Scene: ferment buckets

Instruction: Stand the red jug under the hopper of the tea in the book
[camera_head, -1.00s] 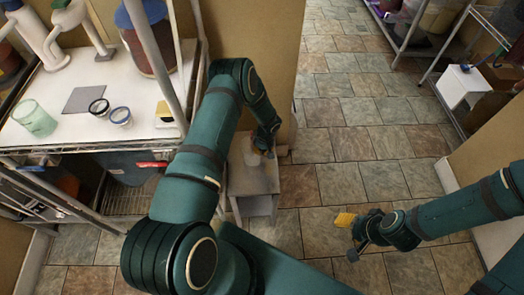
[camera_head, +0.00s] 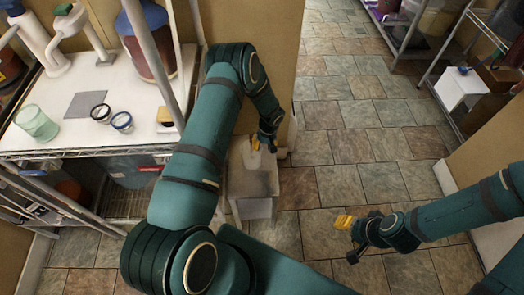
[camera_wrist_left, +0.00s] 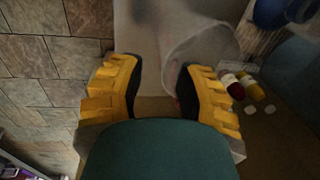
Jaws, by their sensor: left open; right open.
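My left gripper (camera_head: 262,143) is open above a pale grey box-like stand (camera_head: 251,183) at the table's right end. In the left wrist view its yellow fingers (camera_wrist_left: 158,68) are spread, with a pale, translucent round vessel (camera_wrist_left: 205,42) just beyond them, nearer the right finger. I see nothing held, and cannot tell whether they touch. My right gripper (camera_head: 352,234) is open and empty over the tiled floor. A dark red jar with a blue lid (camera_head: 152,52) stands on the table. I cannot make out a clear red jug, tea hopper or book.
The white table (camera_head: 62,137) bears a green glass (camera_head: 36,123), a grey square (camera_head: 85,105) and two small round rimmed items (camera_head: 122,121). A metal post rises at its front. A white box (camera_head: 461,88) is on the right shelf. The middle floor is clear.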

